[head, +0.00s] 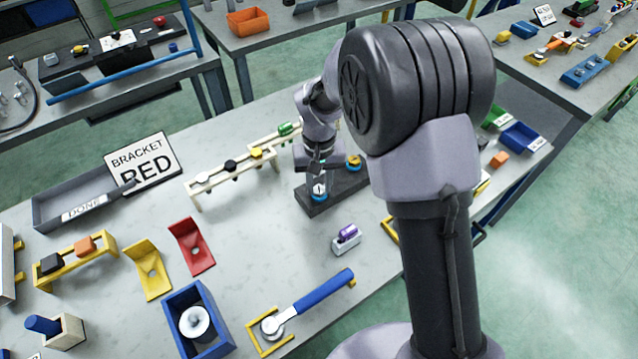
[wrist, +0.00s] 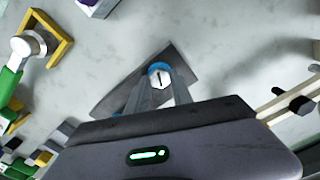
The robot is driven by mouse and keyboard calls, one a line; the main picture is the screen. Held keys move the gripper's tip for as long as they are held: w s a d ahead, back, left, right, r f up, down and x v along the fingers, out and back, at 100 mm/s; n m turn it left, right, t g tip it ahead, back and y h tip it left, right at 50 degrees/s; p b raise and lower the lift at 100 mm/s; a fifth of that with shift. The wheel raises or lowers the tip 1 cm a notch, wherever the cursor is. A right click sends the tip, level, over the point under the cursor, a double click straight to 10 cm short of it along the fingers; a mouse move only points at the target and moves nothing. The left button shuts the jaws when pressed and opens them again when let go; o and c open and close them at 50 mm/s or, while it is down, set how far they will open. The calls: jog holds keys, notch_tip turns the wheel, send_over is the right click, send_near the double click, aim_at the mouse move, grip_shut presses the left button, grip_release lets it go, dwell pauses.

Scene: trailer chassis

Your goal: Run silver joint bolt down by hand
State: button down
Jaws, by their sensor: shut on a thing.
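The silver joint bolt (head: 319,189) stands at the near-left end of a dark joint block (head: 338,194), with a blue ring around it. In the wrist view the bolt (wrist: 159,79) shows a pale hex head with a dark mark, between my fingertips. My gripper (head: 318,176) points down over this end of the block, and its two fingers (wrist: 160,90) are closed on the bolt's head. A yellow-topped bolt (head: 354,161) sits at the block's other end. How deep the silver bolt sits is hidden.
A cream rail (head: 200,188) with several coloured knobs stands left of the block. A small holder with a purple part (head: 347,238) stands in front. A blue-handled wrench (head: 322,292) lies nearer. A sign reading BRACKET RED (head: 144,163) stands behind a grey DONE tray (head: 52,211).

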jog(key=m+b, duration=0.1)
jog(key=m, duration=0.6)
jog(key=shift+w, duration=0.1)
jog(key=m+b, duration=0.1)
jog(key=m, duration=0.3)
jog(key=m+b, duration=0.1)
jog(key=m, duration=0.2)
jog(key=shift+m+b, duration=0.3)
jog(key=shift+b, duration=0.05)
jog(key=m+b, duration=0.2)
jog(key=m, duration=0.3)
jog(key=m+b, duration=0.1)
jog(key=m, duration=0.3)
jog(key=shift+r+m, duration=0.1)
jog(key=shift+m, duration=0.5)
jog(key=c, duration=1.1)
grip_release()
